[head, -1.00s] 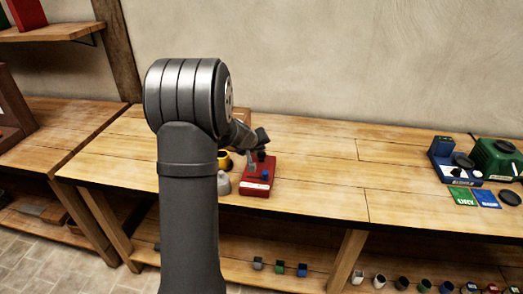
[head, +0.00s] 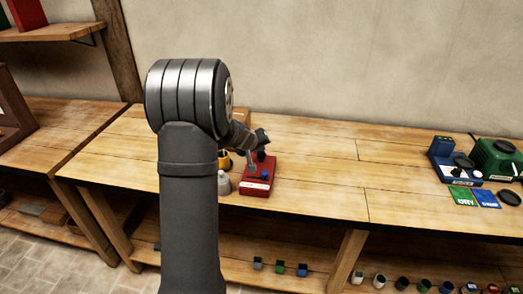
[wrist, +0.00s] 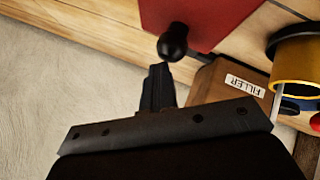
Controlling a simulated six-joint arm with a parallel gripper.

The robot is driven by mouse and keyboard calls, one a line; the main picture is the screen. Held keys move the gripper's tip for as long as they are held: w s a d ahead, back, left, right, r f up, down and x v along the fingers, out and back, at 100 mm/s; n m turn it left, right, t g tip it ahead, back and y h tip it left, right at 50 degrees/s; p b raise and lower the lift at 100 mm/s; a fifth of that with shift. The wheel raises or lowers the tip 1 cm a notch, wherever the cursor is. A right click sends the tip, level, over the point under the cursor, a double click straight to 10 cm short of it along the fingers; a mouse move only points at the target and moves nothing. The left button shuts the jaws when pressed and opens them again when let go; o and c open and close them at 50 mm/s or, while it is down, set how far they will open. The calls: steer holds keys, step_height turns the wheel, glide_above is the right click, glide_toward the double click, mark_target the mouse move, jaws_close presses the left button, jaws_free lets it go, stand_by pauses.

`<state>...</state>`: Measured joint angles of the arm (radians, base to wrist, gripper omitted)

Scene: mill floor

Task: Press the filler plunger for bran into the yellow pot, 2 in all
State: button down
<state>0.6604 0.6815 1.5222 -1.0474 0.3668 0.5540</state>
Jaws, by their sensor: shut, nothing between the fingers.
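A brown wooden filler block (wrist: 205,100) with a white FILLER label shows in the wrist view. The yellow pot (wrist: 298,72) stands beside it at the right edge, with a dark rim. In the head view the yellow pot (head: 226,161) is partly hidden behind my arm. My gripper (wrist: 158,72) is shut and empty. Its fingertips appear just below a round black knob (wrist: 173,42) in the wrist view; I cannot tell whether they touch. I cannot make out the bran plunger for certain. A bit of red (wrist: 316,122) shows at the right edge.
A red base (head: 258,182) with a blue piece (head: 264,174) stands right of the pot. A pale grey object (head: 223,182) is beside it. Green and blue cards (head: 475,198) and a green machine (head: 497,158) are far right. The bench middle is clear.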

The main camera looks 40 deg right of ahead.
steer(key=shift+r, duration=1.1)
steer(key=shift+r, duration=2.5)
step_height(320, 180, up, 4)
steer(key=shift+f, duration=0.1)
stand_by(0.4)
steer(key=shift+f, duration=0.15)
glide_above(260, 154)
steer(key=shift+f, duration=4.25)
steer(key=shift+f, duration=0.1)
